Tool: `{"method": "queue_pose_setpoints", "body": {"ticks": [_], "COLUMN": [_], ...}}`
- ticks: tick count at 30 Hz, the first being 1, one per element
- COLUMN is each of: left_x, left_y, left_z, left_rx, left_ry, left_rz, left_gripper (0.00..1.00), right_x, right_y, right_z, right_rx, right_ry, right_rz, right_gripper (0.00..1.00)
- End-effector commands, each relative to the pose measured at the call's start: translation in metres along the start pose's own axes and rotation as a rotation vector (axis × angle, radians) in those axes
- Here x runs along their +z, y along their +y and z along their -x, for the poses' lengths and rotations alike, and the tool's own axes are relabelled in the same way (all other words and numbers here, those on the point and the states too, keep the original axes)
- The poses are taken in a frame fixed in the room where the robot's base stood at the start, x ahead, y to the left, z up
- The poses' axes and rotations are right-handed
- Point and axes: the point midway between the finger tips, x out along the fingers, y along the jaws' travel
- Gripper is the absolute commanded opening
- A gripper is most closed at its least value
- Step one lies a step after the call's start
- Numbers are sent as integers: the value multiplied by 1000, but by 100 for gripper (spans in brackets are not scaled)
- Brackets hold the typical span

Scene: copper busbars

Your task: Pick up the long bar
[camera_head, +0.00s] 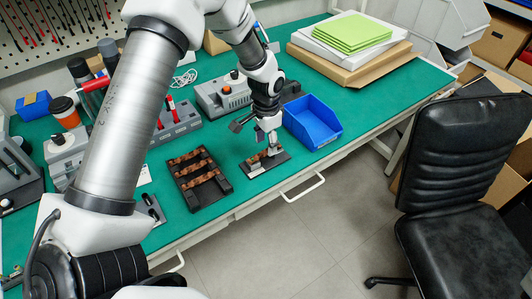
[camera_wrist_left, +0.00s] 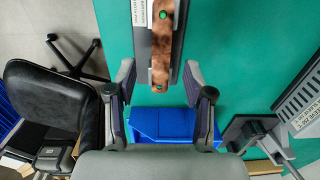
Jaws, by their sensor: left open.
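My left gripper (camera_head: 271,148) is over a small black fixture (camera_head: 279,159) on the green table. In the left wrist view the gripper is open, with its two fingers apart on either side of the near end of a copper bar (camera_wrist_left: 162,42). The bar has green dots and lies along a dark holder with a white label. I cannot tell how far the fingers are above it, and its far end is cut off. In the head view the gripper partly hides this bar. My right gripper is not in view.
A black rack (camera_head: 207,193) with several copper bars lies left of the fixture. A blue bin (camera_head: 313,122) stands to the right; it also shows in the left wrist view (camera_wrist_left: 165,124). Grey devices (camera_head: 222,94) stand behind. A black chair (camera_head: 455,170) is beyond the table's front edge.

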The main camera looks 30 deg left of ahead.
Motion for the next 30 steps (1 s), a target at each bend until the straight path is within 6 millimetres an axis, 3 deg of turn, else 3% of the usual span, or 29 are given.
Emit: {"method": "queue_pose_setpoints", "body": {"ticks": [4, 11, 15, 16, 30], "left_x": [2, 1, 1, 1, 1], "left_y": [0, 0, 0, 0, 0], "left_z": [-23, -26, -26, -26, -21], "left_rx": [2, 1, 1, 1, 1], "left_ry": [-3, 0, 0, 0, 0], "left_rz": [0, 0, 0, 0, 0], "left_gripper": [52, 52, 2, 0, 0], "right_x": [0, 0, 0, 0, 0], "right_y": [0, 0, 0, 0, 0], "right_z": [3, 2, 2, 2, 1], "right_rx": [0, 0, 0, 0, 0], "right_ry": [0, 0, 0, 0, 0], "right_rz": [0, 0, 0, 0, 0], "right_gripper": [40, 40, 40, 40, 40]}}
